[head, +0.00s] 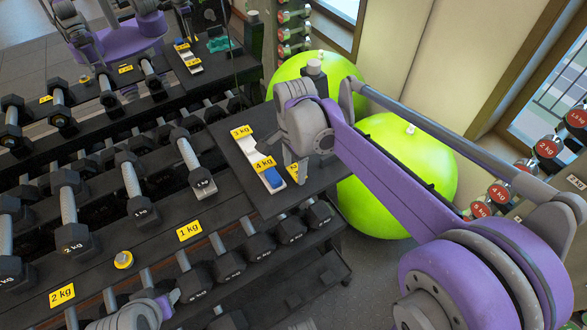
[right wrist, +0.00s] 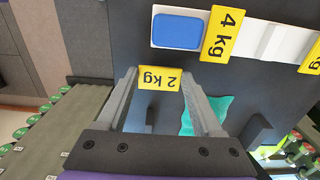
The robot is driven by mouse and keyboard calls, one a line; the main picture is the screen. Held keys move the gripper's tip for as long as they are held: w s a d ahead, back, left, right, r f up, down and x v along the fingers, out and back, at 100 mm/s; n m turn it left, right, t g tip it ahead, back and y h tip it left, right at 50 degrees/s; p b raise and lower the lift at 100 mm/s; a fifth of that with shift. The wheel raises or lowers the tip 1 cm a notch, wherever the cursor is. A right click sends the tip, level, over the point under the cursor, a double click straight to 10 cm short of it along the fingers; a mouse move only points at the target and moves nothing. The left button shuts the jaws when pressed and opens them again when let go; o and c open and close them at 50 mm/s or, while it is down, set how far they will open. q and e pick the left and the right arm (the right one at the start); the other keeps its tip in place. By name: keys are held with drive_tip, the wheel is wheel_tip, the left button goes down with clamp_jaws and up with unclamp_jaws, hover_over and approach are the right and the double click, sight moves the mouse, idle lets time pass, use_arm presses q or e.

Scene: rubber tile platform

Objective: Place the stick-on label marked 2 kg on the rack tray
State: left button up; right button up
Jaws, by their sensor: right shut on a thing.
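My right gripper (head: 296,178) is shut on a yellow label marked 2 kg (right wrist: 160,79), held between its fingertips above a dark flat board (head: 245,160). The dumbbell rack tray (head: 160,245) runs across the left and middle, left of my right gripper. A 1 kg label (head: 190,231) and another 2 kg label (head: 62,295) lie on it. Part of my left gripper (head: 165,300) shows at the bottom edge; its fingers are unclear.
A white strip (right wrist: 270,42) on the board carries a blue pad (right wrist: 178,31) and a 4 kg label (right wrist: 222,34). A 3 kg label (head: 241,131) is behind. Dumbbells (head: 75,230) and a round yellow thing (head: 123,260) are on the rack. Green balls (head: 390,200) stand right.

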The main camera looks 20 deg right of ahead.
drive_tip(key=shift+f, duration=0.65)
drive_tip(key=shift+f, duration=0.1)
